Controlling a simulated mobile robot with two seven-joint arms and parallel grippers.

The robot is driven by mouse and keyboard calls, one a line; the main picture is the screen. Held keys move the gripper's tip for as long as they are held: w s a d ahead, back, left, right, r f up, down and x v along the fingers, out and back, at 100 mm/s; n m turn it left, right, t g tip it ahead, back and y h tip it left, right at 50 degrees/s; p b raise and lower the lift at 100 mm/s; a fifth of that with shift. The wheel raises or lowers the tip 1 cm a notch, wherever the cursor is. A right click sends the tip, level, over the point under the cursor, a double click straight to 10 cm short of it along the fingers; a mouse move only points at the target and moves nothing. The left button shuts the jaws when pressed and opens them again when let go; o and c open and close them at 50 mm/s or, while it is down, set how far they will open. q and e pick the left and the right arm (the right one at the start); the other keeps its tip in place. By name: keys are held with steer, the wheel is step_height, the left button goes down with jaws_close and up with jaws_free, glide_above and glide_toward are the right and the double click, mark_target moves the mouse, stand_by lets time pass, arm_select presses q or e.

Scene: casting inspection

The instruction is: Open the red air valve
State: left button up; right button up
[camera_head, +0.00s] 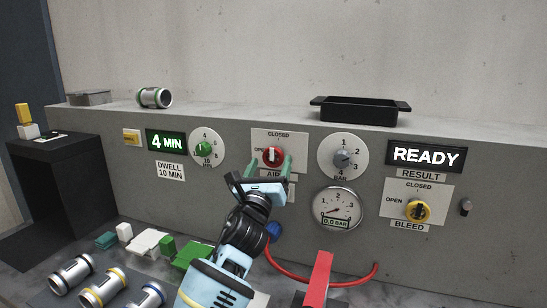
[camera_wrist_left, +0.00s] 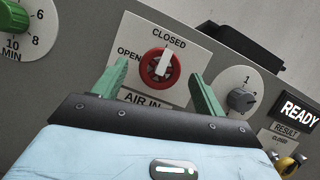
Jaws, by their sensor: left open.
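The red air valve (camera_head: 272,157) is a round red knob with a white bar handle, on a white plate marked CLOSED at the top, OPEN at the left and AIR IN below. In the head view its bar points up toward CLOSED. The left wrist view shows the red air valve (camera_wrist_left: 160,66) between and beyond my green fingertips. My left gripper (camera_head: 268,167) is open, with its fingers on either side of the knob in the picture. The left gripper (camera_wrist_left: 163,85) shows no clear contact with the valve. My right gripper is not in view.
Right of the valve are a grey BAR knob (camera_head: 343,159), a gauge (camera_head: 338,209) reading 0.0 BAR, and a yellow bleed valve (camera_head: 417,211). A green dwell knob (camera_head: 205,148) is at left. A black tray (camera_head: 360,110) sits on the ledge. A red hose (camera_head: 290,275) crosses below.

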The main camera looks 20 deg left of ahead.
mark_target(272, 159)
arm_select(q)
steer(key=shift+x, duration=1.95)
steer(key=c, duration=1)
